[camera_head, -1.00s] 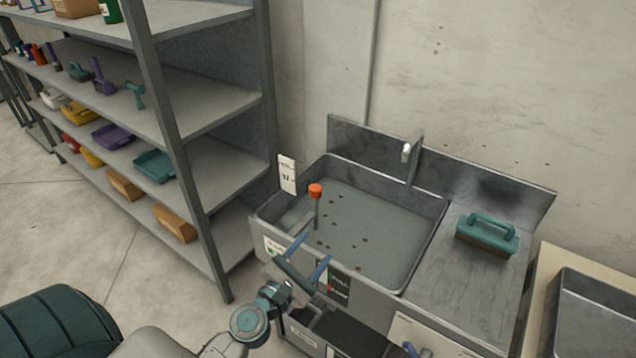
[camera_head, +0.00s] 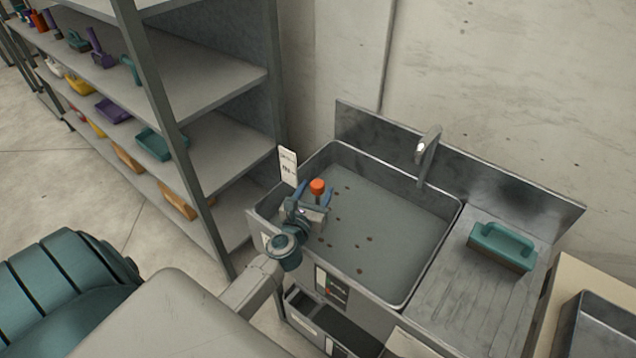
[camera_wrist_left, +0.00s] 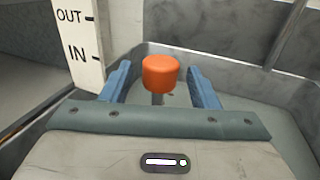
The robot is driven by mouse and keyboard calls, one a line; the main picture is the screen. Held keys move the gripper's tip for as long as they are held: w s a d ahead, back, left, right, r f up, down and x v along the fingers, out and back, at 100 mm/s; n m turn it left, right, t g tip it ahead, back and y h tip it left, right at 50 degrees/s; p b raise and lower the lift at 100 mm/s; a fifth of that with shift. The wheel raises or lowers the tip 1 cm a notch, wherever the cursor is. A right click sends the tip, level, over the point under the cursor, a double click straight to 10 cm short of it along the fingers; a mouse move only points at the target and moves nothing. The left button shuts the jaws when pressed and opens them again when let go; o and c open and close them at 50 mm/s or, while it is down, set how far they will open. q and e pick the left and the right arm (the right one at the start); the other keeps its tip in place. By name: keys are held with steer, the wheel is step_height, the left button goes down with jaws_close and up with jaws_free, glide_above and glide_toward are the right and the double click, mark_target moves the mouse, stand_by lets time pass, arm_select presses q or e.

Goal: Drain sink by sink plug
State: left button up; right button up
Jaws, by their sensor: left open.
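The sink plug shows as an orange knob (camera_head: 317,186) on a grey stem at the left side of the steel sink (camera_head: 455,212). Grey water with several dark specks lies in the basin. In the left wrist view the orange knob (camera_wrist_left: 161,74) stands between the two open fingers (camera_wrist_left: 163,88), with gaps on both sides. The stem below is partly hidden by the gripper body. My right gripper is not in view.
A white sign (camera_head: 288,166) stands at the sink's left edge; in the left wrist view it reads OUT above IN. A faucet (camera_head: 428,150) rises behind the basin. A teal-handled brush (camera_head: 503,246) lies on the drainboard. A grey shelf rack (camera_head: 215,160) stands at the left.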

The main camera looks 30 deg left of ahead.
arm_select(q)
steer(key=shift+r+x, duration=0.2)
steer(key=shift+x, duration=0.65)
steer(key=shift+w+f, duration=0.1)
steer(key=shift+w, duration=0.1)
jaws_close()
step_height(320, 180, up, 4)
steer(key=p, duration=0.4)
jaws_free()
steer(key=shift+f, duration=0.1)
